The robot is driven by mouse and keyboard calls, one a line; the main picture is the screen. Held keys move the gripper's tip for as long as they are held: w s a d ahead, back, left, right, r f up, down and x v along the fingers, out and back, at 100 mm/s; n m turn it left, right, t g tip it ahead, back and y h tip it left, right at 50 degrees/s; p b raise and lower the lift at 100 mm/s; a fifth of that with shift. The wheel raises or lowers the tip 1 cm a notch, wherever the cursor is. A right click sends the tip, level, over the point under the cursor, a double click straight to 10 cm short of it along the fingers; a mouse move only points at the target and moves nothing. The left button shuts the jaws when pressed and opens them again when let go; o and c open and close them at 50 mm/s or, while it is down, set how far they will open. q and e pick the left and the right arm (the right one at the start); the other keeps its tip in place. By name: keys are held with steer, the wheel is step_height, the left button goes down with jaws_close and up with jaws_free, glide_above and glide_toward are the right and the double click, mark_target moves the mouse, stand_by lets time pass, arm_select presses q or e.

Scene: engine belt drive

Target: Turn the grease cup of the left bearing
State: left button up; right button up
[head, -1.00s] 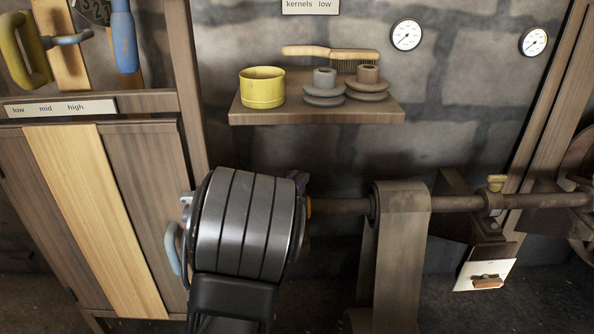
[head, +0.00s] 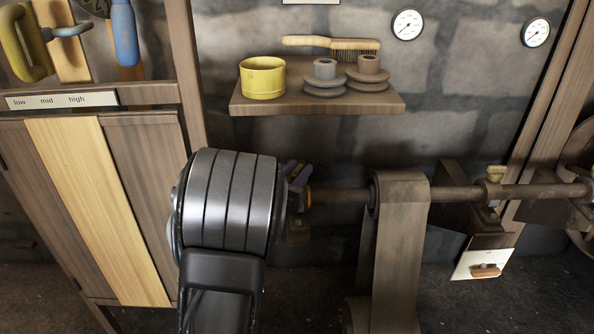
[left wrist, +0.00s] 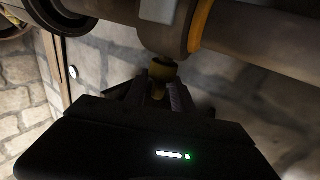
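The left bearing (left wrist: 159,36) sits on the shaft beside an orange ring (left wrist: 200,24). Its grease cup, a small brass-coloured piece (left wrist: 163,70), shows in the left wrist view. My left gripper (left wrist: 158,88) has its dark fingers apart, one on each side of the cup's line; I see no clear contact. In the head view my left arm and wrist cover most of the left bearing, and its cup cannot be made out. The orange ring (head: 308,196) shows just right of the wrist. My right gripper is in no view.
The shaft (head: 340,196) runs right past a belt on a pulley (head: 403,230) to the right bearing (head: 490,192), which has a yellow cup (head: 496,172). A shelf (head: 300,106) above holds a yellow tin, a brush and stacked pulleys. A cabinet (head: 90,210) stands at left.

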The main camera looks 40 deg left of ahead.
mark_target(292, 177)
arm_select(q)
steer(key=shift+s+d+f, duration=0.1)
steer(key=shift+d+f, duration=0.1)
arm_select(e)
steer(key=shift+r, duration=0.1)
